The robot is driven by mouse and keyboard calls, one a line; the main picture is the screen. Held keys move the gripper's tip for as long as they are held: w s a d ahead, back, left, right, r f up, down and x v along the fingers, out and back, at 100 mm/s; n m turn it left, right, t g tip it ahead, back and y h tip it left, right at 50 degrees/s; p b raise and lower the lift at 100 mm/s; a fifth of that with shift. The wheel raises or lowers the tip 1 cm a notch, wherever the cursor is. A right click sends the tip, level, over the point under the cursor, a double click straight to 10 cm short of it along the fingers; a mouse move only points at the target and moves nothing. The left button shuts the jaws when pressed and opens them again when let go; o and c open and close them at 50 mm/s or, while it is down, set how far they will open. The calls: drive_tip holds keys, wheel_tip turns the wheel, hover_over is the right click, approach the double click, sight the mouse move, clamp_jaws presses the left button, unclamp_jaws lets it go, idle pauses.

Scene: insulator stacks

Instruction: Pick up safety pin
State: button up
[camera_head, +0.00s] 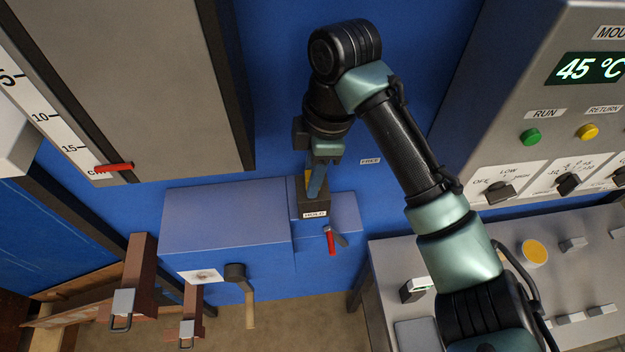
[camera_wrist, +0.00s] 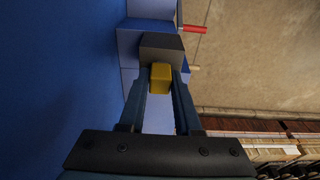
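A yellow block-like piece, apparently the head of the safety pin (camera_wrist: 160,77), stands at a dark block (camera_wrist: 162,46) in the wrist view. In the head view that dark block, labelled HOLD (camera_head: 314,214), sits on the blue-grey box, with a sliver of yellow (camera_head: 308,181) beside my finger. My gripper (camera_head: 316,192) points down at it. In the wrist view, my gripper's two fingers (camera_wrist: 162,75) lie on either side of the yellow piece, very close to it. I cannot tell whether both press on it. The pin's lower part is hidden.
A red-handled lever (camera_head: 331,241) sticks out just right of the dark block. A blue-grey box (camera_head: 225,215) with a crank handle (camera_head: 245,290) lies left. A grey cabinet (camera_head: 130,80) hangs upper left. A control panel (camera_head: 570,130) and grey bench (camera_head: 400,262) stand right.

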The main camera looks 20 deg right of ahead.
clamp_jaws()
